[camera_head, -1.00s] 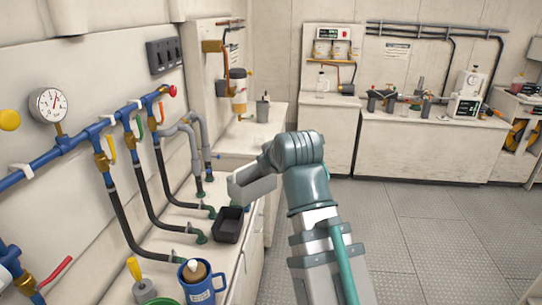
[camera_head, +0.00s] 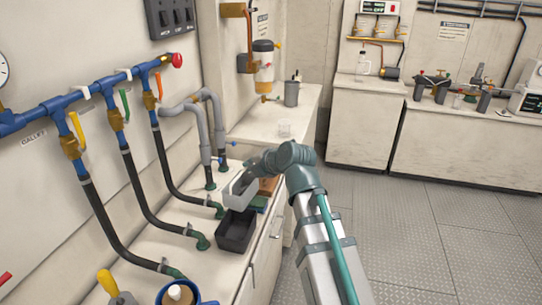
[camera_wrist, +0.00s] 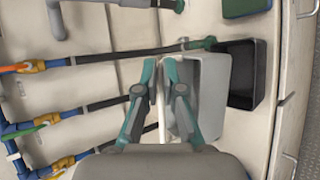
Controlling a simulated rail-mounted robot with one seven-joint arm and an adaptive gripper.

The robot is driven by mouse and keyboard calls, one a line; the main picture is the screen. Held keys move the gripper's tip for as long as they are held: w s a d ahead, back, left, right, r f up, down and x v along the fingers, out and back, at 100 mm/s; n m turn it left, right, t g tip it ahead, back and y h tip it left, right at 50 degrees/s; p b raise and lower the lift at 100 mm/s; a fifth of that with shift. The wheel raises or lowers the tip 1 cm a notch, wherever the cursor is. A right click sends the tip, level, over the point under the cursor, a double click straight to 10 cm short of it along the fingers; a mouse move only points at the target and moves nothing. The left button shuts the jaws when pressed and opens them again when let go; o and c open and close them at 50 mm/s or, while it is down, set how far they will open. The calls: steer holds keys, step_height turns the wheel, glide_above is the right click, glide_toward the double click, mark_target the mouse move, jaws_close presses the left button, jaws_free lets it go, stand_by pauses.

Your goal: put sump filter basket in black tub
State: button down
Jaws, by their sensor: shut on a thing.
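The sump filter basket (camera_wrist: 212,95) is a light grey, open box-like container. In the wrist view my gripper (camera_wrist: 161,70) is shut on its near left wall, with one teal finger on each side. The head view shows the basket (camera_head: 240,190) hanging from my gripper, just behind and above the black tub. The black tub (camera_wrist: 259,75) is a small open rectangular box to the right of the basket in the wrist view. In the head view the black tub (camera_head: 237,247) stands on the white bench, and its visible inside looks empty.
Black hoses (camera_head: 118,210) with green end fittings run down to the bench left of the tub. Grey pipes (camera_head: 207,125) rise behind. A green and brown item (camera_head: 262,195) lies behind the tub. A blue mug (camera_head: 180,293) stands in front. The bench edge is close on the tub's right.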

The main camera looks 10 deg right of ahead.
steer(key=shift+n+y, duration=0.7)
steer(key=shift+n, duration=0.1)
steer(key=a+f, duration=0.1)
steer(key=w+a+f, duration=0.1)
steer(key=f, duration=0.1)
steer(key=w+a+f+b, duration=0.1)
steer(key=shift+f, duration=0.35)
steer(key=shift+d+f+b, duration=0.1)
steer(key=shift+b, duration=0.6)
step_height(320, 180, down, 13)
steer(key=b, duration=1.2)
steer(key=shift+g, duration=0.3)
steer(key=shift+f+b, duration=0.6)
steer(key=shift+b, duration=0.3)
steer(key=c, duration=1.2)
jaws_free()
steer(key=shift+s, duration=0.1)
steer(key=v, duration=1.2)
